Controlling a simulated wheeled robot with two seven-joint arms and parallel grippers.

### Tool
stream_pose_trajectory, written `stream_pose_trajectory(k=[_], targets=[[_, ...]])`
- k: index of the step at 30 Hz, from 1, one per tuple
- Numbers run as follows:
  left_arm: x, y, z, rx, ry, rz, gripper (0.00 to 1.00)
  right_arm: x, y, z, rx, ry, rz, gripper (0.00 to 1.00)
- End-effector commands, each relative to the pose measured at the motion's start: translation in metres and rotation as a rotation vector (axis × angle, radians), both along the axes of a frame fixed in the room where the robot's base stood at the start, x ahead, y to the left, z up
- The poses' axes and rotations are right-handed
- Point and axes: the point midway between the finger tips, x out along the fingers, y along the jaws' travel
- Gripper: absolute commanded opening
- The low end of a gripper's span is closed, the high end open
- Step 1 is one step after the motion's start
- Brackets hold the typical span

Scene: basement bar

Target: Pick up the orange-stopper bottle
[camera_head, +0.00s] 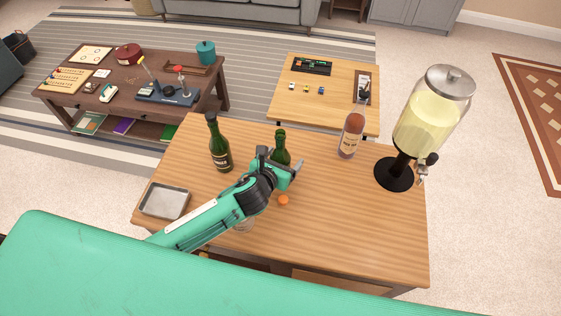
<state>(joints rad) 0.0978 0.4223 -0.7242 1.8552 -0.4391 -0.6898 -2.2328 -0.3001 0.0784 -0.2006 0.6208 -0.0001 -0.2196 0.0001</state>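A small orange stopper-like piece (283,200) shows on the wooden table just below my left gripper. I cannot tell whether it sits on a bottle; a patch of clear glass (245,225) shows beside my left forearm, mostly hidden. My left gripper (281,160) is over the middle of the table, its fingers apart. A dark green bottle (281,145) stands upright behind or between the fingers, its lower part hidden; contact cannot be told. My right gripper is not in view.
The wooden table (340,225) also holds a dark green bottle (219,146), a metal tray (164,201), a pinkish bottle (351,137) and a tall drink dispenser (432,115). The table's right front is clear. Two game tables stand behind.

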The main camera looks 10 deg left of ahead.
Motion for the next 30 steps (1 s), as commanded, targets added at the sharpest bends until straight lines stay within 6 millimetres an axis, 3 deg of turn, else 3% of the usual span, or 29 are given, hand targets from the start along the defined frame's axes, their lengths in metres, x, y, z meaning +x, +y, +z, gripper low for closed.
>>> stream_pose_trajectory(k=[7, 17, 30], targets=[[0.001, 0.000, -0.001, 0.000, 0.000, -0.001, 0.77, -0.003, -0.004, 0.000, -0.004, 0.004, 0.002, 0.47], [0.001, 0.000, -0.001, 0.000, 0.000, -0.001, 0.14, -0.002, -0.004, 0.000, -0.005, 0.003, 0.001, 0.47], [0.002, -0.001, 0.013, -0.002, -0.005, -0.002, 0.14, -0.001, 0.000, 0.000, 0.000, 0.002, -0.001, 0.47]])
